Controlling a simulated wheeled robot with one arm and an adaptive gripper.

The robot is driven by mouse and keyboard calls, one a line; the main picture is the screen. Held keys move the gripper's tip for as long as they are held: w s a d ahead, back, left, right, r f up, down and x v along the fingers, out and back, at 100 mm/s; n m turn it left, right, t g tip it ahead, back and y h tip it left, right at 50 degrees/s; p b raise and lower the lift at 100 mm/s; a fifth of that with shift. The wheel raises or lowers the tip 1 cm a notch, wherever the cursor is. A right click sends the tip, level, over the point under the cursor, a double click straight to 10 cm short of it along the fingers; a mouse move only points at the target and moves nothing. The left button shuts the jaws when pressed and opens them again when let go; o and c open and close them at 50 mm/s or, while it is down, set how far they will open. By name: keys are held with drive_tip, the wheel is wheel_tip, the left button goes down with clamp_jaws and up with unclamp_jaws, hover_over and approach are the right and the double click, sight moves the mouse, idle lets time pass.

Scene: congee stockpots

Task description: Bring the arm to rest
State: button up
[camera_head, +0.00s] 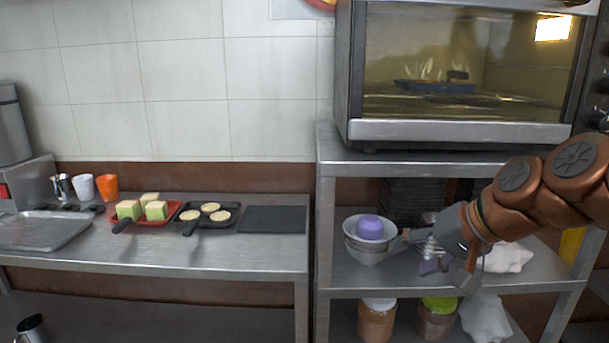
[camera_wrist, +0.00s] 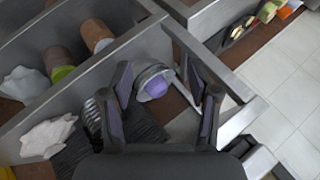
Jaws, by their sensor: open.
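My gripper (camera_head: 452,272) is in front of the metal shelf unit on the right, at the height of its middle shelf. In the wrist view its two fingers (camera_wrist: 163,100) are spread apart, with nothing held between them. Stacked pale bowls (camera_head: 369,252) with a purple object (camera_head: 369,227) in the top one stand on the middle shelf, just left of my gripper. In the wrist view the purple object (camera_wrist: 155,87) shows beyond the fingers.
An oven (camera_head: 450,130) stands on top of the shelf unit (camera_head: 450,165). Jars (camera_head: 376,322) stand on the lower shelf. A counter (camera_head: 260,256) at left holds a metal tray (camera_head: 45,231), a red tray (camera_head: 170,215), a dark pan (camera_head: 205,229) and cups (camera_head: 83,187).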

drive_tip(key=s+a+f+n+g+h, duration=0.2)
drive_tip(key=s+a+f+g, duration=0.2)
drive_tip(key=s+f, duration=0.75)
drive_tip(key=s+d+f+n+g+h, duration=0.1)
drive_tip(key=s+d+f+g+h, duration=0.1)
drive_tip(key=s+f, duration=0.45)
drive_tip(key=s+d+f+g+h, duration=0.2)
drive_tip(key=s+f+g, duration=0.1)
drive_tip(key=s, duration=0.6)
wheel_tip(320, 180, up, 19)
drive_tip(key=t+p, duration=0.1)
drive_tip(key=p, duration=1.6)
drive_tip(key=shift+w+a+p, duration=0.2)
drive_tip(key=shift+p, duration=0.1)
drive_tip(key=shift+f, duration=0.1)
